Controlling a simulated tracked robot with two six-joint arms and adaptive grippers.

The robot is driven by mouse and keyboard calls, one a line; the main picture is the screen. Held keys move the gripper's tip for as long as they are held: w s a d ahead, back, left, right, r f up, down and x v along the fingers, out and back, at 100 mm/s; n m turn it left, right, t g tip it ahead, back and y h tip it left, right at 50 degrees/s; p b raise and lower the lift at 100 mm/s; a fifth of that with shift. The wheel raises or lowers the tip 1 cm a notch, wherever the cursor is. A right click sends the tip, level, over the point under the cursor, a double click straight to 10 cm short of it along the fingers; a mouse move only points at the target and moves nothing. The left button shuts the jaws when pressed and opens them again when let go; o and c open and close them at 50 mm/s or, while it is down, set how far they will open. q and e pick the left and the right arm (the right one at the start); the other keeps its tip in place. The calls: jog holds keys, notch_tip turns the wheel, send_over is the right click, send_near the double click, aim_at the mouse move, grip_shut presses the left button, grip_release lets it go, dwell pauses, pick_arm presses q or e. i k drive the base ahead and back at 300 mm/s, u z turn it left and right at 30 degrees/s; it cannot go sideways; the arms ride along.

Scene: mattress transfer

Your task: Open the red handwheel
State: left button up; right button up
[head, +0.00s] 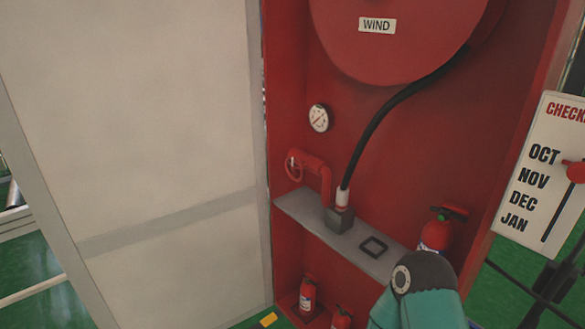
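The red handwheel (293,165) is a small wheel at the left end of a red pipe (322,176), inside a red cabinet just above a grey shelf. It is seen nearly edge-on, so how far it is turned cannot be told. A teal and dark grey arm part of mine (420,300) shows at the bottom right, below and to the right of the handwheel and apart from it. No fingertips of either gripper are in view.
The grey shelf (300,208) carries a nozzle block (340,219) with a black hose and a dark square frame (373,247). Fire extinguishers (436,230) stand right and below (307,294). A pale panel (150,130) fills the left; a checklist board (540,180) hangs right.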

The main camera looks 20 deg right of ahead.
aim_at(294, 168)
jog(key=u, duration=0.15)
jog(key=i, duration=0.85)
jog(key=z, duration=0.8)
